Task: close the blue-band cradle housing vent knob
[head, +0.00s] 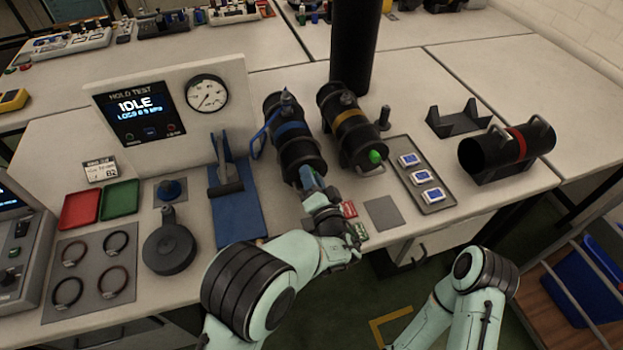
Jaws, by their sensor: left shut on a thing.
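The blue-band housing (289,132) is a black cylinder with a blue band, lying in its cradle left of the yellow-band one, near end toward me. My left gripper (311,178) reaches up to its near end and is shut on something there. The vent knob is mostly hidden by the fingers; only a bluish piece shows between them and the housing, and I cannot tell how far the knob is turned. My right arm shows at the lower right, but its gripper is not visible.
A yellow-band housing (346,122) with a green knob (375,156) stands close on the right. A red-band cylinder (507,150) lies farther right. A blue-based clamp stand (236,220) is on the left. The hold-test panel (171,105) reads IDLE. A tray (424,177) holds several small items.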

